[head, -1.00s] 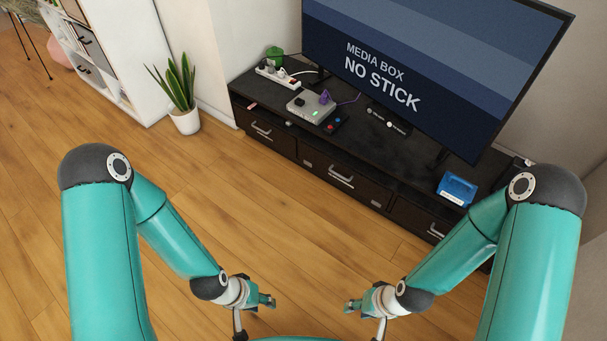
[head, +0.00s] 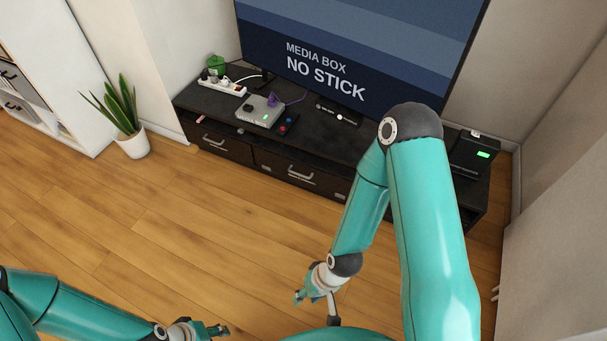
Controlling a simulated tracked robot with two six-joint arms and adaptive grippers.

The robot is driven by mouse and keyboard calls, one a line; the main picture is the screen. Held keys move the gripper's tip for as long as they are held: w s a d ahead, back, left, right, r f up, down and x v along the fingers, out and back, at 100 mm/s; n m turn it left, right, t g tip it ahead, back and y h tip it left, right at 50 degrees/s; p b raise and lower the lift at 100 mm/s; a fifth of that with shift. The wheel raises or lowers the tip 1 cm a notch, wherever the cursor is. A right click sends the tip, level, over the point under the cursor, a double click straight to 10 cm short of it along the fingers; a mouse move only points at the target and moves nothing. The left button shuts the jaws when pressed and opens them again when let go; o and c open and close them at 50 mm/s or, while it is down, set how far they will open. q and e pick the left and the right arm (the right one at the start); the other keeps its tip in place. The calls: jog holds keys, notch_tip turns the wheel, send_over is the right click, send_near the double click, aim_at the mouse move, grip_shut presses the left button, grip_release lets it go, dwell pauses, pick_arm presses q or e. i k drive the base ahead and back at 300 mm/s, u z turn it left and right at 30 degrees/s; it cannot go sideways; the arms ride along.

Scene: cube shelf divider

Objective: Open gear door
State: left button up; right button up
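No door marked as a gear door can be made out. A white shelf unit (head: 70,137) at the left edge, cut off by the frame, holds dark fronts with handles; the upper dark front (head: 12,76) shows only partly. I cannot tell whether either front is the gear door. My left gripper (head: 226,329) is at the bottom edge, over the floor and far from the shelf. My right gripper (head: 299,297) hangs over the floor in front of the TV stand, touching nothing visible. Both fingertips are too small to tell whether they are open or shut.
A black TV stand (head: 225,146) with drawers carries a large screen (head: 330,45), a grey console (head: 260,110) and a power strip (head: 222,86). A black box with a green light (head: 474,154) stands at its right end. A potted plant (head: 132,145) stands beside the shelf. The wooden floor is clear.

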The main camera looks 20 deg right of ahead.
aim_at(335, 185)
jog(key=u, duration=0.1)
jog(key=i, duration=1)
jog(key=z, duration=0.1)
